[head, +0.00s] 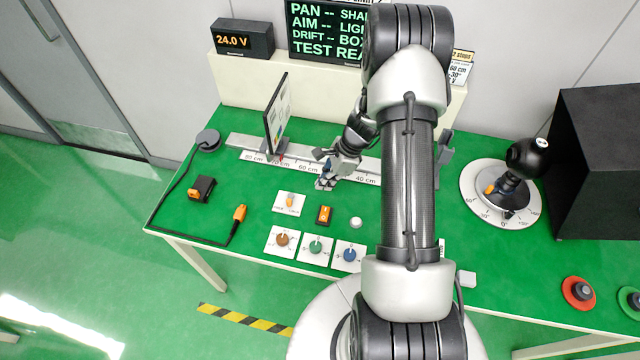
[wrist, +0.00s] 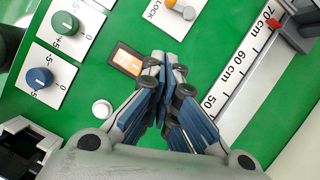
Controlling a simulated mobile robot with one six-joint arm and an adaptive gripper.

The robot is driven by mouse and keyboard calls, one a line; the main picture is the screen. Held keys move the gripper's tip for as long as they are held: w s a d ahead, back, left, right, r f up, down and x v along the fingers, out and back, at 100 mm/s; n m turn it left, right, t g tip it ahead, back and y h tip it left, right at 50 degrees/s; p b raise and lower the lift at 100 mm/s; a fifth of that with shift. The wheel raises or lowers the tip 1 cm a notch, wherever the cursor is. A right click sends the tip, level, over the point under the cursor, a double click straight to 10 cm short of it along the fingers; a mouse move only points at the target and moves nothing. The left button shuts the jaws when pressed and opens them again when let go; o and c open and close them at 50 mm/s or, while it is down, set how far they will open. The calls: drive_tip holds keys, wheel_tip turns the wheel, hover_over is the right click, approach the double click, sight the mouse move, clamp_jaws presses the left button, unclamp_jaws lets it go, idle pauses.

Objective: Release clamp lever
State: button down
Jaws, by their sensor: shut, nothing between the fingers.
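My gripper (head: 325,182) is shut and empty over the green bench, in front of the ruled rail. In the wrist view its blue-padded fingers (wrist: 165,75) meet near the orange rocker switch. A small orange lever (head: 291,200) stands on a white plate behind the knobs. It also shows at the top of the wrist view (wrist: 186,10), beside a word reading LOCK, apart from my fingers. Another orange lever (head: 489,189) is at the base of the black ball-headed camera (head: 527,158) on a round dial. I cannot tell which is the clamp lever.
The rail (head: 250,155) carries an upright panel (head: 278,115). Brown, green (head: 316,246) and blue knobs, an orange rocker switch (head: 324,214) and a white button (head: 356,222) sit close by. A black box (head: 598,165) stands at right. A cable lies at left.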

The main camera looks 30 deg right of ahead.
drive_tip(key=b+x, duration=0.2)
drive_tip(key=x, duration=0.6)
drive_tip(key=a, duration=0.1)
drive_tip(key=w+a, duration=0.1)
drive_tip(key=a, duration=0.1)
drive_tip(key=shift+w+r, duration=0.1)
drive_tip(key=shift+w+a, duration=0.2)
drive_tip(key=shift+a, duration=0.15)
